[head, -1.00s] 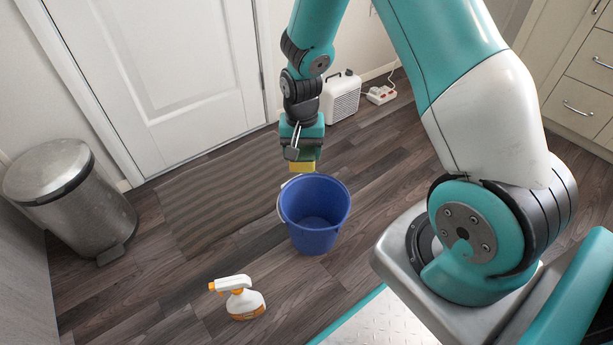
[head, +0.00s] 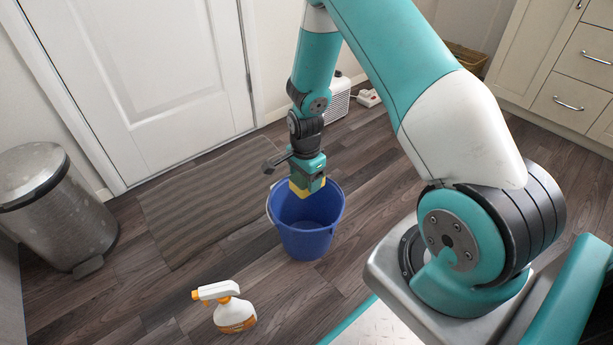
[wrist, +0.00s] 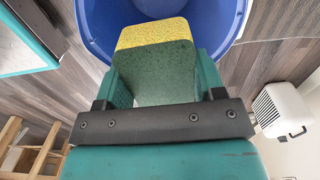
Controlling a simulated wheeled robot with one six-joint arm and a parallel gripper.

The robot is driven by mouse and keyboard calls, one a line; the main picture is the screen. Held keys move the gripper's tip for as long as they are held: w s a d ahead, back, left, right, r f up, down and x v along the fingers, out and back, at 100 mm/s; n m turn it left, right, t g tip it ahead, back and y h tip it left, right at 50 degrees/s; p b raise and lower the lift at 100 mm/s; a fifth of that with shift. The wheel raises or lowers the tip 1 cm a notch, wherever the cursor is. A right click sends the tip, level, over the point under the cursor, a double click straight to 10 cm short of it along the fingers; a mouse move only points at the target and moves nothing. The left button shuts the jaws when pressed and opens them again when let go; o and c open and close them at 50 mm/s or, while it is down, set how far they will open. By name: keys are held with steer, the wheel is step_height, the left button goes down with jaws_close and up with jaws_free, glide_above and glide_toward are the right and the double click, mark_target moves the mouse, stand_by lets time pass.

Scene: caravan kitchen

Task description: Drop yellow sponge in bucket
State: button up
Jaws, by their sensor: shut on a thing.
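A blue bucket (head: 307,238) stands upright on the wooden floor in the head view. Its floor looks empty where I can see it. My gripper (head: 306,184) is shut on the yellow sponge (head: 299,189), pointing down over the bucket's back part near the rim. In the wrist view the sponge (wrist: 155,35) shows a yellow strip and a green face between the fingers of my gripper (wrist: 155,75). The blue bucket (wrist: 100,28) lies beyond it. The exact height of the sponge against the rim is hard to tell.
A white spray bottle (head: 233,311) with an orange nozzle stands in front of the bucket. A striped mat (head: 195,215) lies to its left, and a metal bin (head: 60,215) stands at the far left. A white heater (head: 336,100) is behind, near a power strip (head: 369,97).

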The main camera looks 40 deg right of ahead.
step_height(320, 180, down, 7)
steer(key=b, duration=0.6)
steer(key=o, duration=1)
steer(key=shift+o, duration=0.2)
step_height(320, 180, up, 7)
steer(key=p, duration=0.7)
steer(key=shift+r, duration=0.15)
steer(key=shift+f, duration=0.2)
